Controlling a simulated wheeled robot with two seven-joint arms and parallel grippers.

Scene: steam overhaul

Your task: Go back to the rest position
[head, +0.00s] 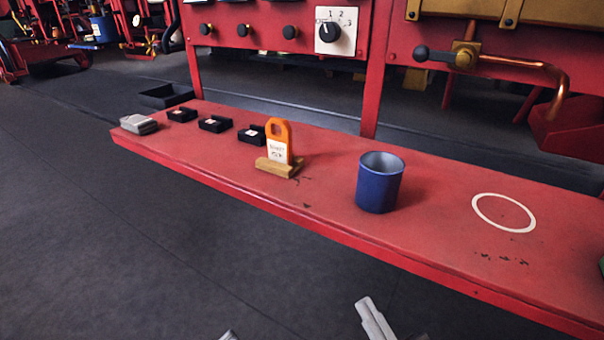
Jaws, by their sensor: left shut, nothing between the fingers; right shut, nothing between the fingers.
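The tip of my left gripper (229,336) just shows at the bottom edge, over the floor. My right gripper (374,319) is at the bottom edge to the right of it, in front of the red bench (330,222). Both are shut, empty and apart from the bench and everything on it. The rest of both arms is out of view.
On the bench stand a blue cup (379,184), an orange tag (278,142) in a wooden stand (277,168), several small black trays (215,124) and a grey block (138,124). A white ring (503,213) marks bare bench at right. A red panel with a dial (335,31) rises behind.

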